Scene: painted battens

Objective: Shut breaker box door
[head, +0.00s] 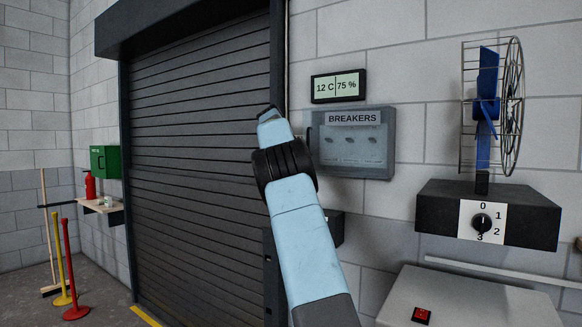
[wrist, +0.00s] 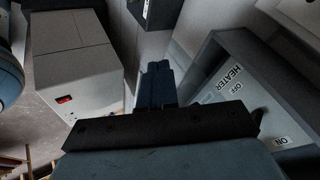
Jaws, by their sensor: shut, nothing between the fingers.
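The grey breaker box (head: 384,172), labelled BREAKERS, hangs on the block wall right of the shutter. Its front shows a pale panel with several small dark switches. In the wrist view a grey box rim (wrist: 203,62) surrounds a panel marked HEATER, OFF and ON. My gripper (head: 267,113) is just left of the breaker box in the head picture. Its dark fingers (wrist: 156,83) are together and empty, beside that rim; contact cannot be told.
A fan (head: 487,108) on a dark base with a dial (head: 482,222) stands right of the box. Below is a pale cabinet (head: 480,297) with a red switch. A display (head: 338,86) hangs above the box. The dark roller shutter (head: 200,150) fills the left.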

